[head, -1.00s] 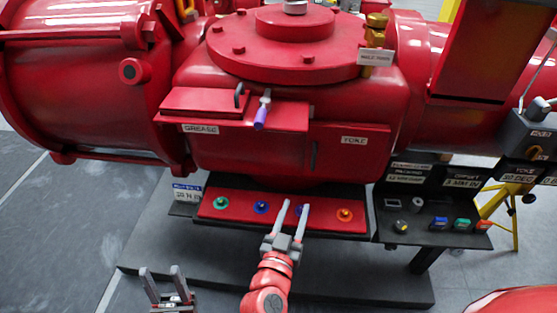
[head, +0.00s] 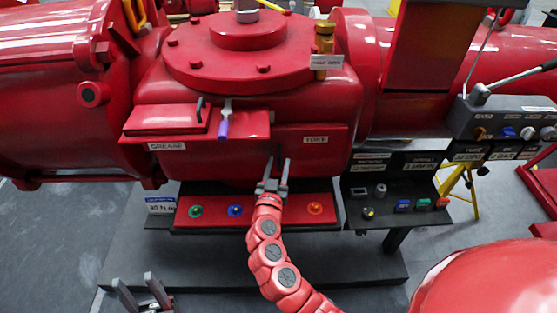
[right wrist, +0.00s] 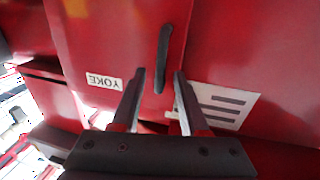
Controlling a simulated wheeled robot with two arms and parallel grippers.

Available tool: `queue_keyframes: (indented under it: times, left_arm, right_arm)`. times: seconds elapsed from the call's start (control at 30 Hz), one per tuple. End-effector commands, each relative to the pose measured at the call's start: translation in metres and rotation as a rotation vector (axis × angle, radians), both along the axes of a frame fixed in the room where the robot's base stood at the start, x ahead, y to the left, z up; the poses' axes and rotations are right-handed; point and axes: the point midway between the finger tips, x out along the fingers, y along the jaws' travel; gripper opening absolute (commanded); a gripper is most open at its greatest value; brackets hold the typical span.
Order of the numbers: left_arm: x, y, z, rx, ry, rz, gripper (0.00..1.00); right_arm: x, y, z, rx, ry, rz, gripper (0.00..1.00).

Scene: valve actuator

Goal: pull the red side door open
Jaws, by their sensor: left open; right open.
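The red side door (head: 322,150) with the YOKE label is on the front of the red housing and looks shut. It fills the middle of the right wrist view (right wrist: 105,50), label upside down. Its dark bar handle (right wrist: 164,55) shows there, its lower end between my right fingertips in the picture; I see no contact. My right gripper (head: 277,162) is open in front of the door's left edge, and it shows in the right wrist view (right wrist: 160,74). In the head view its fingers largely hide the handle. My left gripper (head: 137,282) is open and empty, low at the left.
A red ledge with a purple-tipped lever (head: 224,125) juts out left of the door. Below is a red panel with coloured knobs (head: 236,211). A dark shelf (head: 395,215) with small parts stands right. Grey floor lies open at the left.

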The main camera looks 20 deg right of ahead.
Motion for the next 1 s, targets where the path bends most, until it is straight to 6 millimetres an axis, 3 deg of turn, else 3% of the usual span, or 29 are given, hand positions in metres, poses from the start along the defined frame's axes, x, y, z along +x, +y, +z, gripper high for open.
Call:
queue_keyframes:
  times: [0.37,0.63,1.0]
  left_arm:
    - [0.0000,0.0000,0.0020,0.000,0.000,0.000,0.50]
    - [-0.0001,0.0000,0.0020,0.000,0.000,0.000,0.50]
    - [-0.0001,0.0000,0.0020,0.000,0.000,0.000,0.50]
  right_arm:
    - [0.0070,-0.0037,0.0005,0.000,-0.001,0.000,0.44]
    - [0.0068,-0.0035,0.0005,0.000,-0.001,0.000,0.00]
    - [0.0068,-0.0035,0.0005,0.001,0.000,0.000,0.00]
